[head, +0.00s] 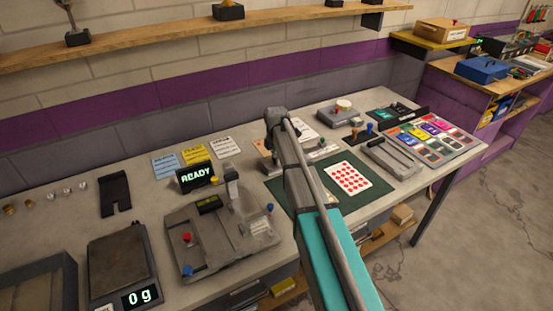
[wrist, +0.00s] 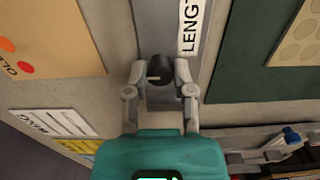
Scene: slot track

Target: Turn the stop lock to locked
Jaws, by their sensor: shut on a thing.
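In the wrist view my gripper (wrist: 160,78) is closed around a dark rounded knob (wrist: 160,67), one finger on each side. The knob stands on a grey strip (wrist: 158,22) with a white label reading "LENGT", cut off by the frame edge. I take the knob to be the stop lock; no locked or unlocked marking shows, so I cannot tell its setting. In the head view my own arm hides the gripper and the knob.
A dark green mat (wrist: 236,75) lies right of the strip; a tan dotted card (wrist: 50,40) lies left. In the head view a grey fixture (head: 190,258) with red and blue knobs, a READY display (head: 196,177) and a scale (head: 118,262) stand left of my arm.

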